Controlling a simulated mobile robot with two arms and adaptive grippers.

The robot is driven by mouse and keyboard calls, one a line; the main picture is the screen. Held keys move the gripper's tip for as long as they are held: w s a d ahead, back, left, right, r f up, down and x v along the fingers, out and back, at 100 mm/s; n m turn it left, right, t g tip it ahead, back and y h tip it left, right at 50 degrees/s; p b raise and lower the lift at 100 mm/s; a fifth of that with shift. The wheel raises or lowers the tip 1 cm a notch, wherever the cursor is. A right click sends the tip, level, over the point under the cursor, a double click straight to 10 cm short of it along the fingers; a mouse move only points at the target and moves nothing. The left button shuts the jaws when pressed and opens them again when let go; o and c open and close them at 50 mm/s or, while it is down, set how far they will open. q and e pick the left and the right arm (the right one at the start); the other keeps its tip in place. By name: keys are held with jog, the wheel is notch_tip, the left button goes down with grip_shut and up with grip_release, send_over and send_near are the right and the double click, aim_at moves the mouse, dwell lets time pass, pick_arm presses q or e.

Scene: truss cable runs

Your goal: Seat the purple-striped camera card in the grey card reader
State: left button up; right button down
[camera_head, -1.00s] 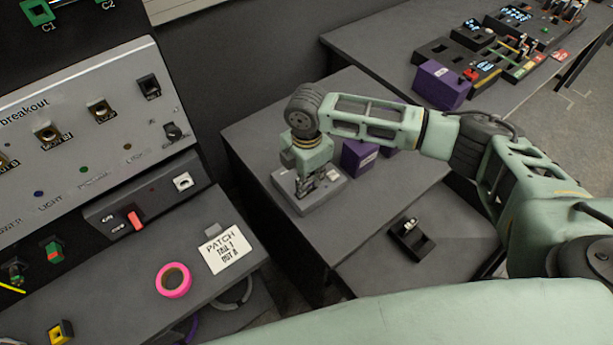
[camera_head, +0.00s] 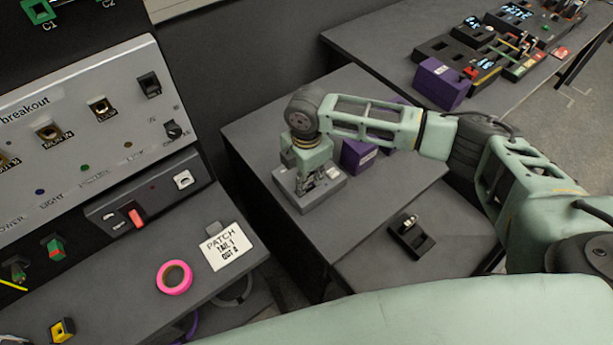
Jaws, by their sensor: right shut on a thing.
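The grey card reader (camera_head: 332,191) is a low, flat block on the dark table in the middle of the view. My right gripper (camera_head: 310,193) points down over the reader, its fingertips at the reader's top. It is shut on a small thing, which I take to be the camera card. The fingers hide the card and its purple stripe, so I cannot tell how deep it sits in the slot. My left gripper is out of view.
Purple boxes stand behind the reader (camera_head: 358,156) and on the far table (camera_head: 441,84), near card trays (camera_head: 480,72). A small black holder (camera_head: 411,237) lies on the lower surface. The breakout panel (camera_head: 80,125), pink tape (camera_head: 174,278) and a patch note (camera_head: 226,246) are at left.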

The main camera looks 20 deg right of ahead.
jog(key=shift+f, duration=0.35)
dwell(0.4)
jog(key=c, duration=1.4)
grip_release()
notch_tip(320, 180, up, 8)
jog(key=p, duration=0.8)
jog(key=shift+f, duration=0.3)
